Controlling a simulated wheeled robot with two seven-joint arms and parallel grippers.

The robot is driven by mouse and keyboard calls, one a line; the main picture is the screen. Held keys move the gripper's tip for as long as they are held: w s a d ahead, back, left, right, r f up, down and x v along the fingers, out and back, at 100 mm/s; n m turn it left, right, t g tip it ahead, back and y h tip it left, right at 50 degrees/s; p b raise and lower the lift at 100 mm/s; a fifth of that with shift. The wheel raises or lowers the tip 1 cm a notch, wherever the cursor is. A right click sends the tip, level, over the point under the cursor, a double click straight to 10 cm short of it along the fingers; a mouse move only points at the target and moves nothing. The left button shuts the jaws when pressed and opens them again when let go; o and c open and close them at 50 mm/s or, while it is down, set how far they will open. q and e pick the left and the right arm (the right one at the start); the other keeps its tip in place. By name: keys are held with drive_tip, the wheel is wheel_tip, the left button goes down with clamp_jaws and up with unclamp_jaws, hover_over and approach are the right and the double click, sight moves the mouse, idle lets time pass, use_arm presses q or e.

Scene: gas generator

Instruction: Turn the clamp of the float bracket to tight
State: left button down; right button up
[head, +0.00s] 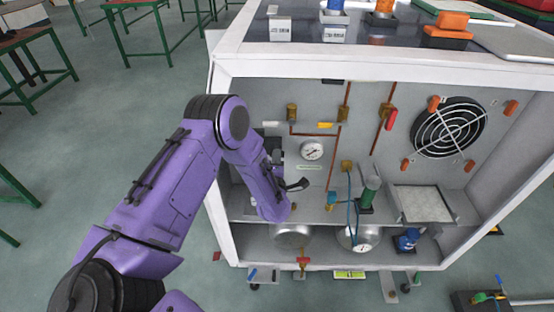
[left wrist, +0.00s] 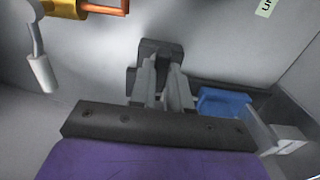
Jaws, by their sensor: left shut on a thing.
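My left gripper (left wrist: 161,88) reaches into the cabinet at its left inner side. In the left wrist view its two grey fingers are shut on a dark clamp piece (left wrist: 160,50), which I take to be the clamp of the float bracket. The piece sits against the grey wall. A blue part (left wrist: 224,101) lies just right of the fingers, with a pale grey piece (left wrist: 283,138) beyond it. In the head view my purple arm hides most of the clamp and the fingers. How tight the clamp is cannot be seen. My right gripper is not in view.
A valve with a white lever (left wrist: 41,72) hangs upper left in the wrist view. A round gauge (head: 312,150) is on the back panel to the right of my arm. A black fan (head: 448,127) and a green cylinder (head: 370,191) are farther right. The cabinet's white left edge (head: 222,210) is close to my arm.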

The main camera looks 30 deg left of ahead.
use_arm(q)
drive_tip(key=shift+m, duration=0.3)
drive_tip(key=shift+m+b, duration=0.7)
drive_tip(key=shift+m, duration=7.9)
drive_tip(key=c, duration=1.1)
unclamp_jaws()
